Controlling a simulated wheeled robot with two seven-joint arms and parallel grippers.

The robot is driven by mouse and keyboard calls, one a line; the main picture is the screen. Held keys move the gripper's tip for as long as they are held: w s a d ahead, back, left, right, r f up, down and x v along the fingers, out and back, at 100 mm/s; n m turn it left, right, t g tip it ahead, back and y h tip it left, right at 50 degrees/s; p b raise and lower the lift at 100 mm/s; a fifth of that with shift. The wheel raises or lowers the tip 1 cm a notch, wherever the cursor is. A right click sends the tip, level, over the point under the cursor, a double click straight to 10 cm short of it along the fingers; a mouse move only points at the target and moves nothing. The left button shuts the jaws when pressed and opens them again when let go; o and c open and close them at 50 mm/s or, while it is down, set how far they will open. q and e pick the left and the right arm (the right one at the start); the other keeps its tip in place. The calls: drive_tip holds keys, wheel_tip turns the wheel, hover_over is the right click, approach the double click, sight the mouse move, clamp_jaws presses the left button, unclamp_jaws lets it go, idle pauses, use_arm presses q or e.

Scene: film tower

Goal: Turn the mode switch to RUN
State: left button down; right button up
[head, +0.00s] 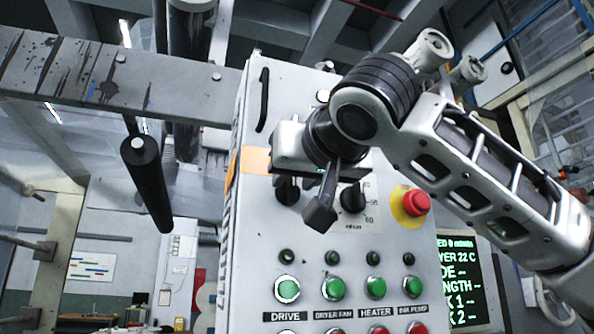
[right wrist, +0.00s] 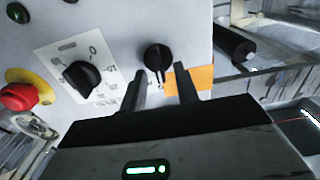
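A black rotary knob (head: 287,190), which I take to be the mode switch, is on the upper left of the grey control panel (head: 258,225). My right gripper partly covers it in the head view. In the right wrist view the knob (right wrist: 157,57) shows fully, with a pale pointer line toward the gripper. Its position labels are not readable. My right gripper (head: 319,213) is in front of the panel. In the right wrist view its two fingers (right wrist: 162,80) are apart, with the knob just beyond the gap between them; contact is not visible. My left gripper is out of view.
A second black dial (head: 352,198) with a numbered scale is right of the knob. A red emergency button (head: 416,202) on a yellow disc is farther right. Green buttons (head: 287,289) line the panel below. A black roller (head: 147,180) is at the left, and a text screen (head: 462,280) at the right.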

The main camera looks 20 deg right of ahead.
clamp_jaws()
drive_tip(key=shift+f, duration=0.1)
